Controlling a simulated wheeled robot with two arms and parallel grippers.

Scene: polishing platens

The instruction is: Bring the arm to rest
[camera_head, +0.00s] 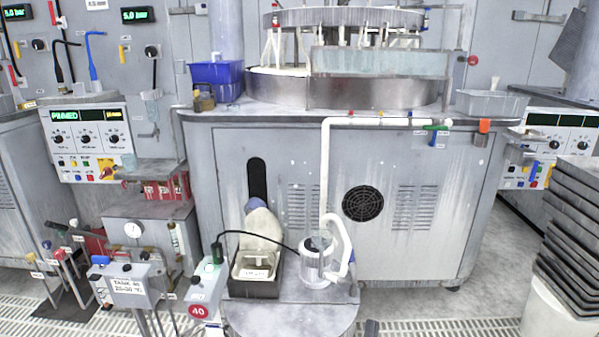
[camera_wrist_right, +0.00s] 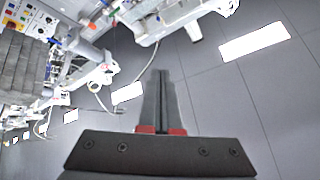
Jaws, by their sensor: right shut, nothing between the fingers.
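My right gripper (camera_wrist_right: 160,75) is shut and empty in the right wrist view. Its two dark fingers lie together above the red finger mounts and point out into open space. In the head view only its dark tip (camera_head: 371,328) shows at the bottom edge, right of the small front stand and apart from it. The rest of my right arm is out of view there. My left gripper is in neither view.
The polishing machine (camera_head: 400,255) fills the middle. A stand (camera_head: 290,318) in front holds a clear pump jar (camera_head: 318,262) and a black tray (camera_head: 255,285). Dark stacked trays (camera_head: 572,235) stand on the right. Floor at lower right (camera_head: 480,290) is clear.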

